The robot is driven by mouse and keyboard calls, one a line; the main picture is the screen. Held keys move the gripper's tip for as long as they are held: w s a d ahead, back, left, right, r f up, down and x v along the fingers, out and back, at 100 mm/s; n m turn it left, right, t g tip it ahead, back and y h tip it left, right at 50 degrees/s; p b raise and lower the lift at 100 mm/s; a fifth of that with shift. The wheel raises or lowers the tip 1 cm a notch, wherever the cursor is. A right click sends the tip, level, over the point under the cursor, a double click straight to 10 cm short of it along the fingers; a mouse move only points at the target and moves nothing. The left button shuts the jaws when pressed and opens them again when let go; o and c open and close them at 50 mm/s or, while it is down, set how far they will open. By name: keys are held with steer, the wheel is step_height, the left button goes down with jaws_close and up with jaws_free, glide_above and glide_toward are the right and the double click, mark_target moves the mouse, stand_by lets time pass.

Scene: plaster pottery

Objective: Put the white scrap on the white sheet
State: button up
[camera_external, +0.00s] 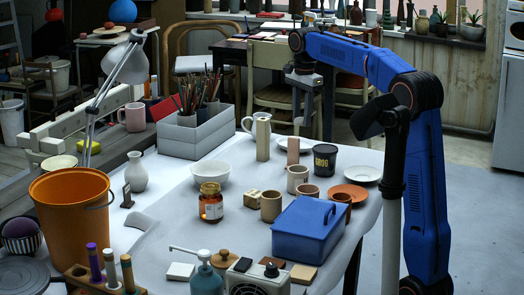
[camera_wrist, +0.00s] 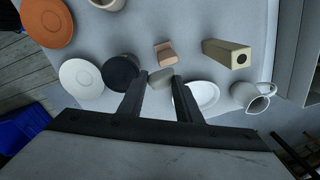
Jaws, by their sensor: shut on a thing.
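My gripper (camera_external: 302,98) is raised above the far side of the table, pointing down. In the wrist view its two dark fingers (camera_wrist: 160,80) are shut on a small greyish-white piece, which I take to be the white scrap (camera_wrist: 160,77). The scrap is hard to make out in the external view. A pale, sheet-like surface (camera_external: 165,235) covers much of the table; I cannot tell for sure whether it is the white sheet. A small curled pale piece (camera_external: 138,222) lies at the table's left side.
Below my gripper stand a pinkish block (camera_wrist: 165,54), a tall cream block (camera_wrist: 226,53), a dark cup (camera_wrist: 120,72), a white plate (camera_wrist: 203,96) and a white jug (camera_wrist: 252,96). A blue box (camera_external: 310,230), a jar (camera_external: 211,203) and an orange bucket (camera_external: 70,215) stand nearer.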

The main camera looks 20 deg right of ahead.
steer(key=s+a+n, duration=0.4)
steer(key=s+a, duration=0.3)
steer(key=a, duration=0.5)
steer(key=s+a+n, duration=0.4)
steer(key=s+a, duration=0.3)
steer(key=a, duration=0.6)
steer(key=s+a+n, duration=0.4)
steer(key=s+a, duration=0.4)
steer(key=a, duration=0.5)
steer(key=shift+a, duration=0.2)
steer(key=s+a+n, duration=0.4)
steer(key=s+a, duration=0.5)
steer(key=s, duration=0.5)
glide_above(190, 243)
steer(key=shift+g, duration=0.4)
step_height(190, 243, down, 11)
steer(key=shift+s+d+r, duration=0.1)
steer(key=shift+f, duration=2.15)
steer(key=shift+f, duration=0.1)
steer(key=o, duration=1)
steer(key=shift+o, duration=0.2)
